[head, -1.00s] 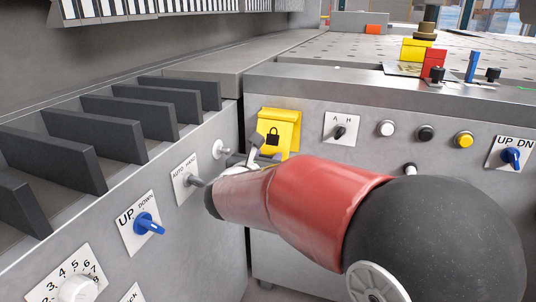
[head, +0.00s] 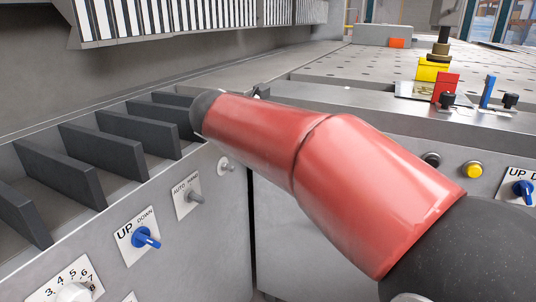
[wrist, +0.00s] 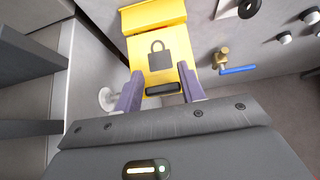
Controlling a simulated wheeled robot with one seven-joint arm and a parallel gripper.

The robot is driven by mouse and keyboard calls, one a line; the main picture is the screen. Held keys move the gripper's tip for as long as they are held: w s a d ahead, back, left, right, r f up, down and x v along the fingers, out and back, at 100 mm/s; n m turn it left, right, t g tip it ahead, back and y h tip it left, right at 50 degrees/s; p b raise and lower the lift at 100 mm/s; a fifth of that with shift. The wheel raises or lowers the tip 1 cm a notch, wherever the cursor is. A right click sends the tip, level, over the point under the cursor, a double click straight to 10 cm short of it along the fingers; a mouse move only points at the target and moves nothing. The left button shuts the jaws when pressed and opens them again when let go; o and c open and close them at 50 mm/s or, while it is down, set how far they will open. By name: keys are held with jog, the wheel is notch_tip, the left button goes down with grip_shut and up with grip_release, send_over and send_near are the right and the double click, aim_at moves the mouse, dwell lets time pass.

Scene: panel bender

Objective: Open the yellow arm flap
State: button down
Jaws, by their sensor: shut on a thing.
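The yellow arm flap (wrist: 152,70) shows in the wrist view with a dark padlock symbol on it and a dark bar at its near edge. Above it is a yellow upper section (wrist: 152,16). My gripper (wrist: 160,80) has its two purple fingers on either side of the flap's near end, shut on it. The flap's angle is hard to judge from this view. In the head view, my red and black arm covers the flap and the gripper.
A brass valve with a blue lever (wrist: 238,70) is right of the flap. Left in the head view are dark dividers (head: 105,150) and a panel with a blue UP/DOWN knob (head: 146,238). A yellow button (head: 473,170) is on the right panel.

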jog(key=shift+w+d+r+g+y, duration=0.25)
jog(key=shift+r+g+y, duration=0.15)
jog(key=shift+r+g, duration=0.25)
jog(key=shift+w+d+r+g+y, duration=0.1)
jog(key=shift+w+r+g+y, duration=0.25)
jog(key=shift+g, duration=0.4)
jog(key=shift+s, duration=0.1)
jog(key=c, duration=0.8)
grip_release()
jog(key=shift+c, duration=0.2)
jog(key=v, duration=0.7)
jog(key=shift+r, duration=0.4)
jog(key=shift+s+a, duration=0.1)
jog(key=shift+c, duration=0.4)
